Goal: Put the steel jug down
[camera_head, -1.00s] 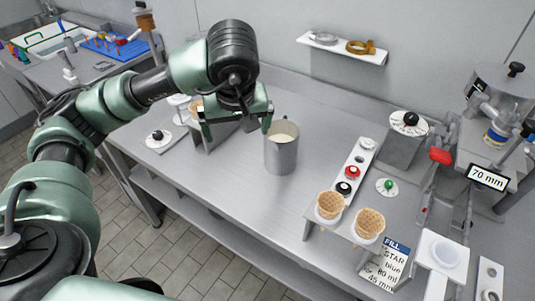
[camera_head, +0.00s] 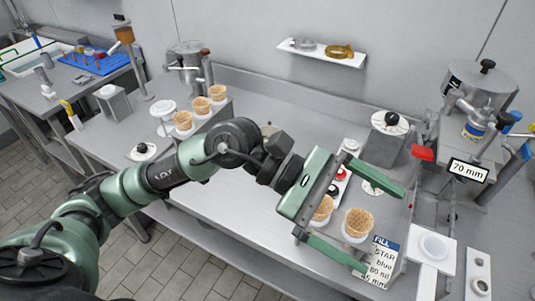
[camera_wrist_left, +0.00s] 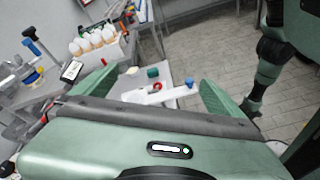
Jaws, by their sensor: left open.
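The steel jug does not show now; my left arm covers the part of the bench where it stood in the earlier head view. My left gripper (camera_head: 383,232) is open, with its two green fingers spread wide. In the head view they lie on either side of a waffle cone (camera_head: 357,224), with a second cone (camera_head: 321,208) partly behind the gripper body. I cannot tell how high the fingers are above the cones. In the left wrist view the open fingers (camera_wrist_left: 158,76) have nothing gripped between them. My right gripper is not in view.
A fill card (camera_head: 382,262) stands by the front edge. The machine (camera_head: 478,92) with a 70 mm display (camera_head: 468,171) is at the right. Several cones (camera_head: 201,105) stand in a rack at the left. A wall shelf (camera_head: 322,54) holds rings. Bare bench lies behind my arm.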

